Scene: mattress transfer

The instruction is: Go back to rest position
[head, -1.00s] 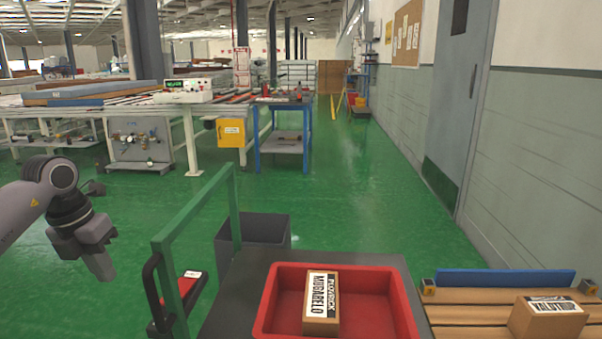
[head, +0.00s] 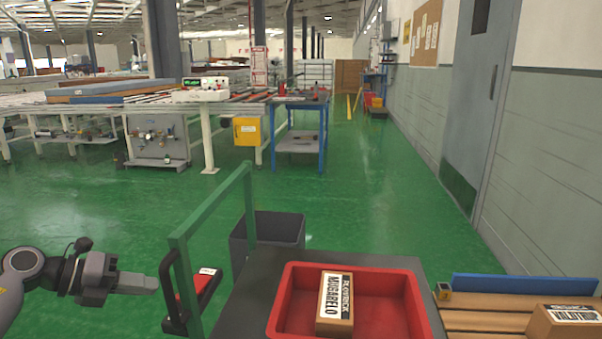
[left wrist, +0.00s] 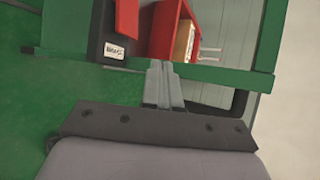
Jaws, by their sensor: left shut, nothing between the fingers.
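My left gripper (head: 152,284) is at the lower left of the head view, level and pointing right. Its fingers are shut and empty, just left of the cart's black handle (head: 176,300). In the left wrist view its closed fingers (left wrist: 158,72) point up toward the cart's green rail (left wrist: 225,76). I cannot tell whether they touch it. My right gripper is in neither view.
A red tray (head: 385,306) holding a labelled box (head: 335,303) sits on the dark cart top. A grey bin (head: 268,232) stands behind the cart's green frame (head: 250,215). A slatted pallet (head: 470,305) with another box (head: 562,325) is at right. Green floor ahead is clear.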

